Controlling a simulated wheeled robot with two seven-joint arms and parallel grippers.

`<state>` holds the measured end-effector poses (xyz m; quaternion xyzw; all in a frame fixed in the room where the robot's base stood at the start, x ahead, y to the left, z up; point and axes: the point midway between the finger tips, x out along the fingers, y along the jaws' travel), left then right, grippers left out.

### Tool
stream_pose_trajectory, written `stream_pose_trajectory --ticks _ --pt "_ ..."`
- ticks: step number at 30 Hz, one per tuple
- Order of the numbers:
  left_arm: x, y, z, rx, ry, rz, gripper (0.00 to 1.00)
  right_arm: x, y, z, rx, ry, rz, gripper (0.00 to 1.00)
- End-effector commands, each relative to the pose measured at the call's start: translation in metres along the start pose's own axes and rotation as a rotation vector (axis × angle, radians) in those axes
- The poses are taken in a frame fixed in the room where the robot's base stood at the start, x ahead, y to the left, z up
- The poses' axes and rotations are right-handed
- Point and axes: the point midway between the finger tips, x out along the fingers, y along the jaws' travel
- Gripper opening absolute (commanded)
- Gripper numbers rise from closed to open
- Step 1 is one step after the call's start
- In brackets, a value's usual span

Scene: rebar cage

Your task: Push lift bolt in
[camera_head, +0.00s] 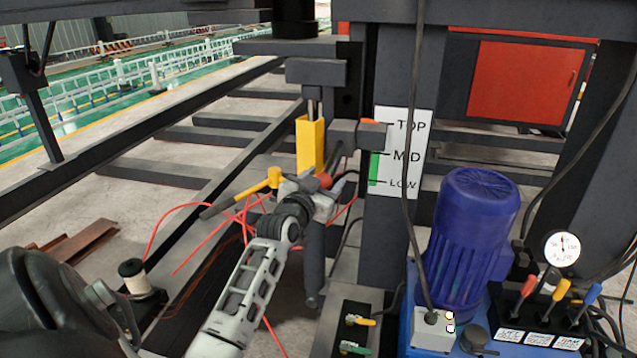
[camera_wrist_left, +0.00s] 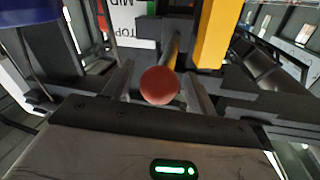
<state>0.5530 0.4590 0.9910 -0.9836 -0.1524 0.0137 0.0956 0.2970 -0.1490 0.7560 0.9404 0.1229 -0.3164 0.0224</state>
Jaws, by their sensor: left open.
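The lift bolt is a dark rod with a round red end (camera_wrist_left: 160,86), which faces the left wrist camera. In the head view its red end (camera_head: 324,180) shows just below the yellow upright bracket (camera_head: 311,146), partly hidden by my gripper. My left gripper (camera_head: 322,192) is open at the bolt. In the left wrist view its two fingers (camera_wrist_left: 159,88) stand on either side of the red end, with visible gaps. I cannot tell how deep the bolt sits. My right gripper is not in view.
A dark post with a TOP/MID/LOW plate (camera_head: 404,150) stands right of the gripper. A yellow-ended bar (camera_head: 262,183) and thin red cables are close on the left. A blue motor (camera_head: 470,240), levers (camera_head: 553,295) and a gauge (camera_head: 562,248) fill the lower right.

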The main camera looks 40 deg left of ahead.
Motion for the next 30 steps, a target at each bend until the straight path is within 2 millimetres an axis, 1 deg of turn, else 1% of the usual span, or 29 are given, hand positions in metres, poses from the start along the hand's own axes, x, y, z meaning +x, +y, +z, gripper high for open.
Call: stream_pose_trajectory --ticks 2,5,8,15,18,21,25,30 --pt "-0.005 0.000 0.002 0.000 -0.002 0.001 0.57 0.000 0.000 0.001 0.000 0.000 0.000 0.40" --pt "-0.018 0.001 0.002 0.002 -0.003 0.001 0.57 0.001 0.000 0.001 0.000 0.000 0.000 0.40" --pt "-0.039 0.001 0.003 0.001 -0.003 0.001 0.57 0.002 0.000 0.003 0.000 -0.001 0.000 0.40" --pt "-0.099 0.001 0.003 0.002 -0.003 0.001 0.57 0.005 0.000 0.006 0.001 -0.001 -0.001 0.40" --pt "-0.120 0.000 0.003 0.003 -0.003 0.000 0.57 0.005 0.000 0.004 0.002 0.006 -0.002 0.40" --pt "-0.137 0.000 0.002 0.001 -0.002 0.000 0.57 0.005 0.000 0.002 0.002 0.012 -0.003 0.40" --pt "-0.151 0.000 0.001 0.001 -0.001 0.000 0.57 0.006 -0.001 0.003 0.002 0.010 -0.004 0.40" --pt "-0.158 0.000 0.000 0.000 0.000 0.000 0.57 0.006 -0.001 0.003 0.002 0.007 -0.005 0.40"
